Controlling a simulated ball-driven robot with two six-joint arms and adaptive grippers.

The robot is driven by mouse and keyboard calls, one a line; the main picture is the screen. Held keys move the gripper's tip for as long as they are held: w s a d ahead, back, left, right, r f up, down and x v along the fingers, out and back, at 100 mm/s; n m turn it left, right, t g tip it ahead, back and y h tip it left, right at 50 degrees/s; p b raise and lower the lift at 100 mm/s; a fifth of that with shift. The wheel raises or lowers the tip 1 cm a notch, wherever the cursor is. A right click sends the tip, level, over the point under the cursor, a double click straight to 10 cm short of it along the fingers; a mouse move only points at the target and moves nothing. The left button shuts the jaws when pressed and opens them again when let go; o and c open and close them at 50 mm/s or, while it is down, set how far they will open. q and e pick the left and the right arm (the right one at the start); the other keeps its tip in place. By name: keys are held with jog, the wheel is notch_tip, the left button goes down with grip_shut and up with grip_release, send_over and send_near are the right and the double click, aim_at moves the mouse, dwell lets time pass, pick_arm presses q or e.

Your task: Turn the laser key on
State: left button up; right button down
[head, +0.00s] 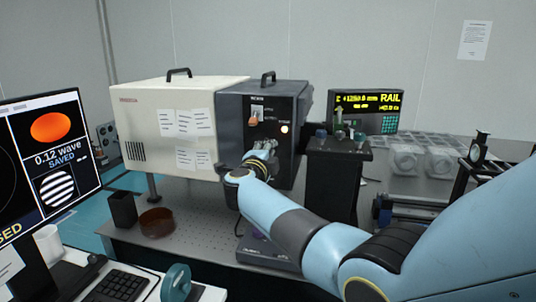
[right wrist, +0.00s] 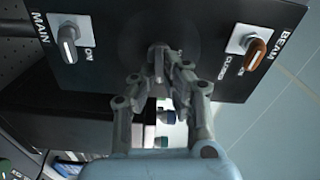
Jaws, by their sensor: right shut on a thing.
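The dark laser box (head: 230,125) stands on the optical table with a black front panel (head: 268,107). My right gripper (head: 264,150) reaches the lower part of this panel. In the right wrist view my right gripper (right wrist: 160,62) is shut at the panel's middle, between the MAIN knob (right wrist: 68,45) and the orange BEAM knob (right wrist: 255,52). The laser key is mostly hidden by the fingers, so its angle cannot be told. The BEAM knob also shows in the head view (head: 254,118). An amber light (head: 285,129) glows on the panel. My left gripper is not in view.
A cream housing (head: 150,125) adjoins the laser box on the left. A black stand (head: 335,180) is close to the right of my gripper, below a lit RAIL display (head: 367,108). A brown dish (head: 157,222) and black cup (head: 122,209) sit at the front left.

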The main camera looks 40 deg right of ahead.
jog(key=shift+f+m+b, duration=0.25)
jog(key=shift+m+b, duration=0.05)
jog(key=shift+m, duration=0.5)
jog(key=c, duration=1.4)
grip_release()
jog(key=shift+r, duration=0.1)
jog(key=shift+c, duration=0.2)
jog(key=v, duration=0.7)
jog(key=shift+s+a, duration=0.15)
jog(key=shift+s, duration=0.1)
